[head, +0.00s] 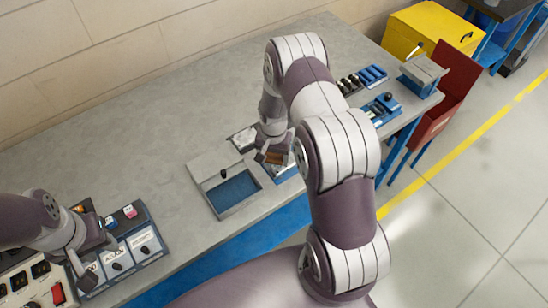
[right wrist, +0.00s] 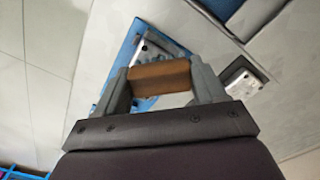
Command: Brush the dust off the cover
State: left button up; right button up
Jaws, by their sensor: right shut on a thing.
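My right gripper (head: 268,157) is shut on a brown wooden block-like piece, probably the brush handle (right wrist: 160,78). The brush (head: 274,159) is over a blue-edged fixture (head: 285,172) on the bench. In the right wrist view, a grey metal part with holes, perhaps the cover (right wrist: 150,48), lies behind the handle inside the blue edge (right wrist: 126,48). The bristles are hidden, and I cannot tell whether they touch it. I cannot make out dust. My left gripper (head: 84,276) is at the lower left by a panel of boxes; its fingers are too small to read.
An open grey tray with a blue floor (head: 213,208) stands left of the brush. A small metal piece (head: 243,138) lies behind. Labelled boxes (head: 122,245) and a switch panel (head: 30,285) are at the lower left. Blue tools (head: 382,108) and a red bin (head: 448,95) are at right.

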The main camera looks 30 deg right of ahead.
jog(key=r, duration=0.1)
jog(key=d+r+p, duration=0.1)
jog(key=shift+r+p, duration=0.3)
jog(key=shift+r, duration=0.05)
jog(key=shift+a+r+p, duration=0.25)
jog(key=shift+r+p, duration=0.55)
jog(key=shift+r, duration=0.75)
jog(key=shift+r+p, duration=0.2)
jog(key=shift+p, duration=0.15)
pick_arm(q)
jog(key=r, duration=0.4)
jog(key=shift+s+d+r, duration=0.15)
jog(key=shift+d+r, duration=0.1)
jog(key=shift+r, duration=0.1)
pick_arm(e)
jog(key=shift+d, duration=0.15)
pick_arm(q)
jog(key=shift+a, duration=0.1)
